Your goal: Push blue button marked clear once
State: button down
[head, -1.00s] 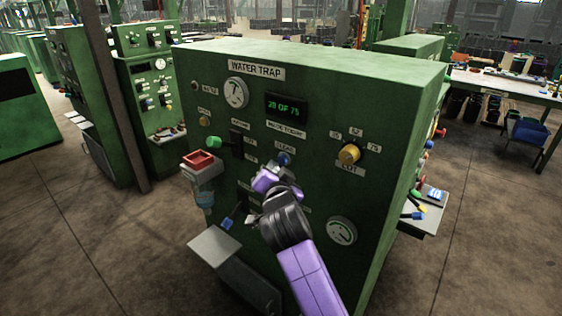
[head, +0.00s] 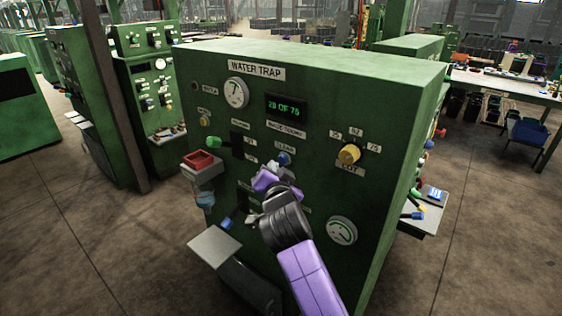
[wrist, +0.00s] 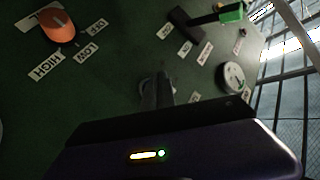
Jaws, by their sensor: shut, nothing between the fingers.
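The blue button (head: 284,158) sits on the green front panel of the WATER TRAP machine (head: 390,110), just under a small label (head: 285,147) that is blurred here. My gripper (head: 283,170) is shut and empty. In the head view its tip is just below the button, and I cannot tell whether it touches. In the wrist view the shut fingers (wrist: 156,88) point at the panel, and the button is not visible, likely hidden behind them. Whether the button is pressed in cannot be told.
A display (head: 286,107) reads 28 OF 75.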

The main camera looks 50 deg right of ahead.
jog(key=shift+d, duration=0.15)
jog(key=shift+d, duration=0.3)
jog(key=shift+d, duration=0.35)
dwell(0.9)
jog(key=shift+a, duration=0.15)
jog(key=shift+a+b, duration=0.4)
jog(key=shift+a, duration=0.25)
jog(key=a+b, duration=0.1)
jog(key=a, duration=0.4)
jog(key=shift+s+b, duration=0.1)
jog(key=shift+b, duration=0.2)
dwell(0.9)
